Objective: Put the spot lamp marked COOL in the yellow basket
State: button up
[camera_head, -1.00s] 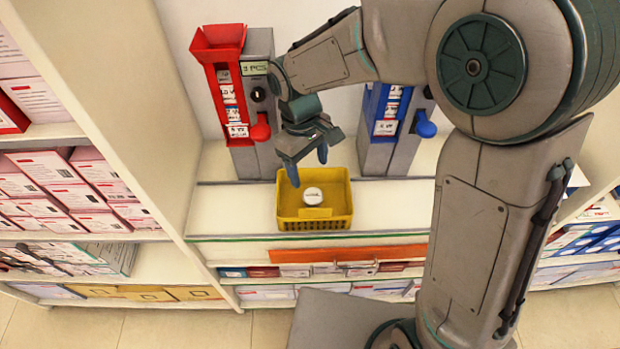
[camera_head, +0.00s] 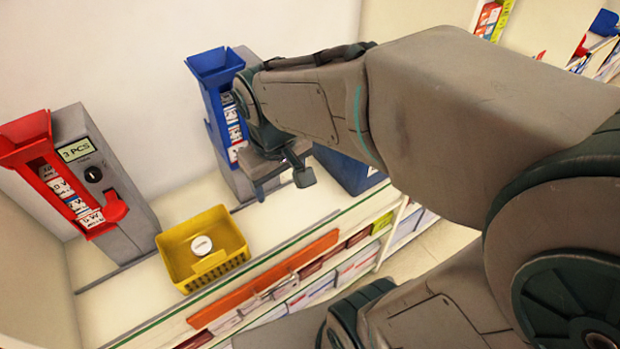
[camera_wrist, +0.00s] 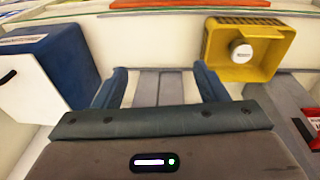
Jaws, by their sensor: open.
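The yellow basket (camera_head: 181,262) stands on the white counter with one white round object (camera_head: 202,245) lying in it. Its marking is too small to read. Both also show at the upper right of the wrist view, the basket (camera_wrist: 212,60) and the white round object (camera_wrist: 242,53). My gripper (camera_head: 283,182) is open and empty, low in front of the blue dispenser (camera_head: 212,66), to the right of the basket. In the wrist view my gripper (camera_wrist: 160,84) has its two fingers spread over a grey surface. The labels on the stacked boxes in the blue dispenser are unreadable.
A red dispenser (camera_head: 28,140) with a "3 PCS" display stands left of the basket. A blue box with a white face (camera_wrist: 50,68) stands beside my gripper. An orange strip (camera_head: 262,280) runs along the counter front above shelves of boxes. Counter between basket and gripper is clear.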

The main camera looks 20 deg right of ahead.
jog(key=s+d+m+t, duration=0.1)
jog(key=s+d+m, duration=0.2)
jog(key=s+d, duration=0.1)
jog(key=shift+s+d+r, duration=0.15)
jog(key=shift+s+d, duration=0.1)
jog(key=shift+d, duration=0.25)
